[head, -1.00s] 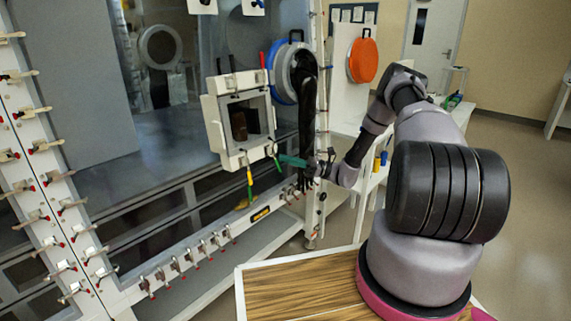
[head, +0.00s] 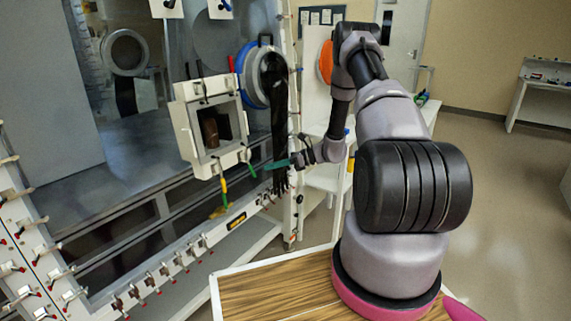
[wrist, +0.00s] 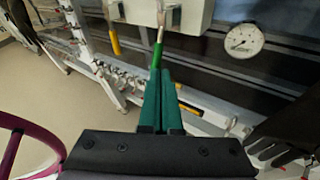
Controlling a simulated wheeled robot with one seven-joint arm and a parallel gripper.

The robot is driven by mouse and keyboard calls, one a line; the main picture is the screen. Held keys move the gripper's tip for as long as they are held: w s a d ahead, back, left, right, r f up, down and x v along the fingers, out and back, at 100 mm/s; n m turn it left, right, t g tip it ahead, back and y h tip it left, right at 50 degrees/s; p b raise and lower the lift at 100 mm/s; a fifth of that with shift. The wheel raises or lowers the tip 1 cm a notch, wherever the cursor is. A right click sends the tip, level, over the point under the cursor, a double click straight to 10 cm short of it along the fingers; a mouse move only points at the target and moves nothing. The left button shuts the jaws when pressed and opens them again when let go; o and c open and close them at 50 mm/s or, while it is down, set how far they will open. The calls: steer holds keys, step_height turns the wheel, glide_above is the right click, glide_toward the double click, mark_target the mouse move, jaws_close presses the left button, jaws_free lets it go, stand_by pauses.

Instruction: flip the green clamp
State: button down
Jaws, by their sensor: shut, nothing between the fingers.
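The green clamp (head: 251,170) hangs at the lower right corner of the white square port frame, its green handle pointing down. In the wrist view its green handle (wrist: 155,56) and pale metal upper part show just beyond my fingertips. My gripper (head: 268,166) has teal fingers and is just right of the handle in the head view. The fingers lie side by side, shut and empty, in the wrist view (wrist: 161,74). I cannot tell whether the fingertips touch the handle.
The white port frame (head: 184,125) holds a brown object inside. A black glove (head: 279,115) hangs from the blue ring port, close to my gripper. A round gauge (wrist: 243,41) is at right.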

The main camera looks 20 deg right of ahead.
steer(key=shift+x, duration=2.3)
steer(key=shift+w+a+f+n+y, duration=0.4)
steer(key=shift+w+a+f+y, duration=0.15)
steer(key=shift+a, duration=0.2)
steer(key=shift+s+a, duration=0.1)
steer(key=f+v, duration=0.1)
steer(key=v, duration=1.4)
steer(key=shift+f+t, duration=0.25)
steer(key=shift+t, duration=0.05)
